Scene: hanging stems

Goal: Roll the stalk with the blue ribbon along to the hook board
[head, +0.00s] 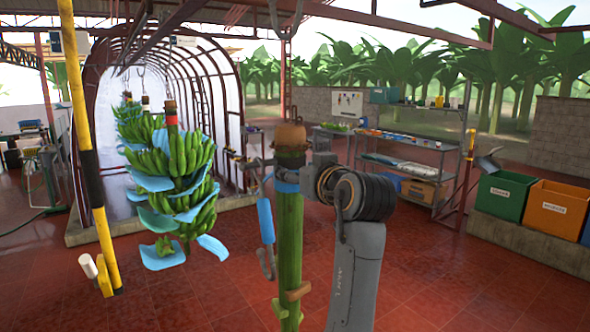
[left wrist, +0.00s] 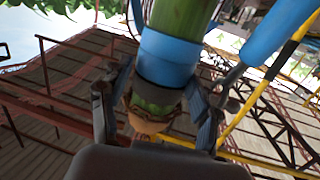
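The stalk with the blue ribbon (head: 289,215) hangs upright in front of me, bare and green with brown stubs and a brown top. Its blue ribbon (head: 286,187) is near the top; the ribbon (left wrist: 168,58) also shows in the left wrist view. My left gripper (head: 287,167) is at the stalk's upper part. In the left wrist view its fingers (left wrist: 160,75) lie on both sides of the stalk at the ribbon and appear to press on it. My right gripper is out of view. I cannot make out the hook board for certain.
A banana bunch with a red ribbon (head: 172,121) and blue sheets hangs to the left. A blue-handled hook (head: 266,222) hangs beside the stalk. A yellow-black post (head: 88,150) stands left. Shelves (head: 405,150) and crates (head: 505,200) stand right. Much of the floor is clear.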

